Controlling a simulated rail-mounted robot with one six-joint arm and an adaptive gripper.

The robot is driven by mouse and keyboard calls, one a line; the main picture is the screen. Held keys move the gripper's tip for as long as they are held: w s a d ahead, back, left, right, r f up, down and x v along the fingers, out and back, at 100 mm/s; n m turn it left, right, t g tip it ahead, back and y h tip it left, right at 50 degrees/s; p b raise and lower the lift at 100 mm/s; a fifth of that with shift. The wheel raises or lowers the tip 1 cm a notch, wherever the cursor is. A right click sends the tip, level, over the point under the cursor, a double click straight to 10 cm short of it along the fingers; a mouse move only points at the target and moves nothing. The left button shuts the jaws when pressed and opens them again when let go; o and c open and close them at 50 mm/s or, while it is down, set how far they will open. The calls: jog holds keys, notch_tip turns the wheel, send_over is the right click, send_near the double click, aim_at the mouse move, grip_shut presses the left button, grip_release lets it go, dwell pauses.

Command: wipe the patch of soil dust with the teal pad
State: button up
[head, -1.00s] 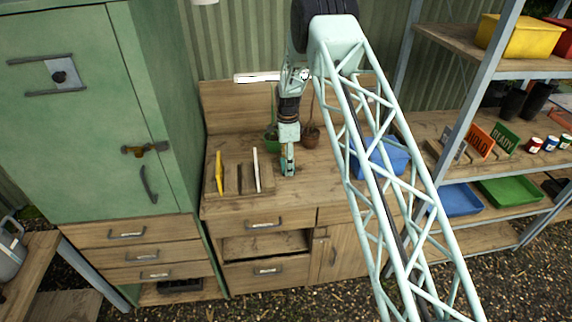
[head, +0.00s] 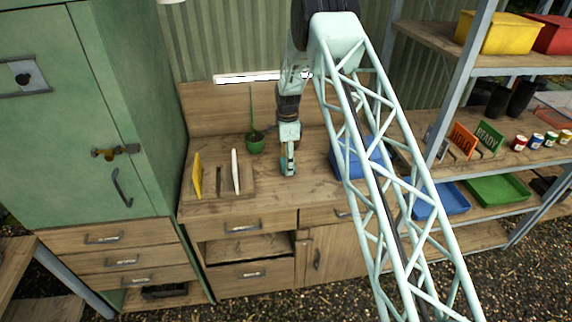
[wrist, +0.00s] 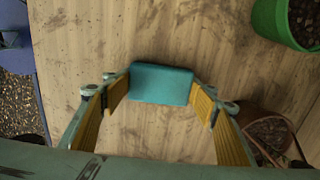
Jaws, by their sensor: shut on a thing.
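The teal pad (wrist: 160,84) is a flat rectangular block held between my yellow-padded fingers in the wrist view. My gripper (wrist: 161,98) is shut on it. In the head view my gripper (head: 288,168) points down over the wooden bench top (head: 315,180), right of the tool board. I cannot tell whether the pad touches the wood. The bench top (wrist: 90,50) fills much of the wrist view and bears dark smudges. I cannot tell the soil dust patch from the wood's own marks, and part of the surface is hidden beneath the pad.
A green pot (head: 255,143) with a plant stands behind and left of my gripper. A brown pot (wrist: 270,132) is near the right finger in the wrist view. A blue bin (head: 352,160) is right.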

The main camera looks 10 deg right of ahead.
jog(key=shift+d, duration=0.4)
jog(key=shift+d+r, duration=0.15)
jog(key=shift+d, duration=0.1)
jog(key=r, duration=0.3)
jog(key=shift+s+a+r, duration=0.15)
jog(key=shift+a+r, duration=0.05)
jog(key=shift+r, duration=0.15)
jog(key=shift+d+r+p, duration=0.1)
jog(key=shift+r+p, duration=0.15)
jog(key=shift+p, duration=0.1)
jog(key=shift+r+p, duration=0.35)
jog(key=shift+r, duration=1.55)
